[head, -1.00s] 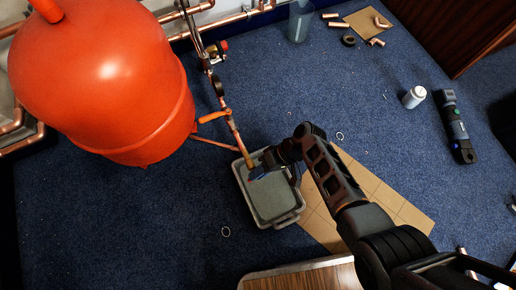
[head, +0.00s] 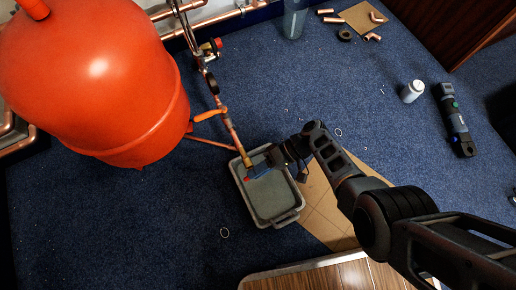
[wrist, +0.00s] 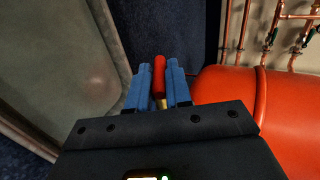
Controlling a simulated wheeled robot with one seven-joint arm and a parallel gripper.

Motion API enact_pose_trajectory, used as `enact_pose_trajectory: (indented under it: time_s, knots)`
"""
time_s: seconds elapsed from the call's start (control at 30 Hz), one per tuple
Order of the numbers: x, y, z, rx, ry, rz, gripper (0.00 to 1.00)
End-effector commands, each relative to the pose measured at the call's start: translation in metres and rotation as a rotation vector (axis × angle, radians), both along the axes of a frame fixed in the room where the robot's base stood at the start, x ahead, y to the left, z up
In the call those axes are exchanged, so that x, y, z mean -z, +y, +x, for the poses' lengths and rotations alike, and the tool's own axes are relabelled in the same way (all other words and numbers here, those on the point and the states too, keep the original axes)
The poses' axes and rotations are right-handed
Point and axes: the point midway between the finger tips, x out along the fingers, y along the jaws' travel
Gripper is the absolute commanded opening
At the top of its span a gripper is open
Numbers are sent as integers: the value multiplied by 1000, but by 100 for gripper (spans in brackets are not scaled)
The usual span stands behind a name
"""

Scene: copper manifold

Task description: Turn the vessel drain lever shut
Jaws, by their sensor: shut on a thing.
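The red drain lever (wrist: 159,75) sits between the two blue fingers of my gripper (wrist: 158,85) in the wrist view, with a bit of brass below it. In the head view my gripper (head: 258,171) is at the lower end of the copper drain pipe (head: 235,138), above the grey tray. A small red tip of the lever (head: 246,179) shows beside the fingers. My gripper is shut on the lever. The fingers hide most of the valve body. The orange-red vessel (head: 105,75) stands at the upper left.
The grey tray (head: 292,218) stands on blue carpet below the pipe end. An orange handle (head: 210,116) and a black gauge (head: 212,82) are higher on the pipework. A white bottle (head: 412,92) and a dark tool (head: 455,122) lie to the right. A wooden surface (head: 325,276) is at the bottom.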

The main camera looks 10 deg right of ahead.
Motion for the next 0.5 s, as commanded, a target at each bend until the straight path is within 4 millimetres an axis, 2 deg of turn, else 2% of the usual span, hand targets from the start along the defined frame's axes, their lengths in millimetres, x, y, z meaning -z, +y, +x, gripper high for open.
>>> enact_pose_trajectory:
  time_s: [0.2, 0.23, 0.43, 0.5]
  knots:
    - [1, 0, -2, -3, 4, 0, 0]
    - [1, 0, -2, -3, 4, 0, 21]
    - [0, 0, -1, -2, 3, -1, 40]
    - [0, 0, -1, -1, 2, -1, 40]
